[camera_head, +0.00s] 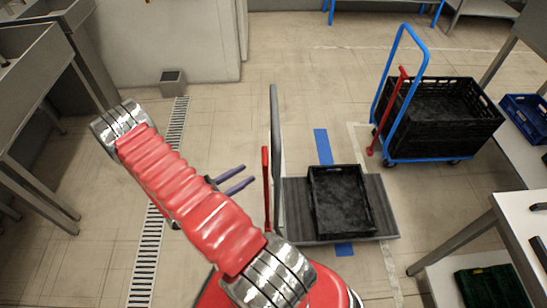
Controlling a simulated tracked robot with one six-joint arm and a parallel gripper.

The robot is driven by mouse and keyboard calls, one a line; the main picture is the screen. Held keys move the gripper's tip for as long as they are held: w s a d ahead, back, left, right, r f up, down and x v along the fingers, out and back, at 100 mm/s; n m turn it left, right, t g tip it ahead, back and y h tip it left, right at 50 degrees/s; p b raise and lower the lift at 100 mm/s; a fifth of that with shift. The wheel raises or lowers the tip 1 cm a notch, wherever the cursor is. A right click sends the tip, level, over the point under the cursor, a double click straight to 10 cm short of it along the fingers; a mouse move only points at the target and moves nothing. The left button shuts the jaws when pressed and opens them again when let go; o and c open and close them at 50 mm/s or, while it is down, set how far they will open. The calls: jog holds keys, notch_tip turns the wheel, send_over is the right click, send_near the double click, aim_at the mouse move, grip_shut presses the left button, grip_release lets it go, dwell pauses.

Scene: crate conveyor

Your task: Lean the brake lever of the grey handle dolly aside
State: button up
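The grey handle dolly (380,205) stands at the centre right of the picture, with its tall grey handle (275,125) rising from its left end. Its red brake lever (266,185) stands about upright just left of the handle. A black crate (341,203) sits on the dolly's platform. My gripper (250,174) shows two purple fingers that point right towards the brake lever. The fingers are apart with nothing between them. Their tips are a little left of the lever and seem not to touch it. My red arm hides the gripper's base.
A blue handle dolly (428,158) with stacked black crates and its own red lever (387,120) stands at the upper right. White tables (520,225) are at the right, metal counters (25,100) at the left. Floor behind the grey dolly is clear. A small grey bin (173,84) stands near the wall.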

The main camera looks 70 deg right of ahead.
jog(key=x, duration=1.4)
jog(key=shift+a, duration=0.1)
jog(key=shift+c, duration=0.5)
grip_shut()
dwell(0.4)
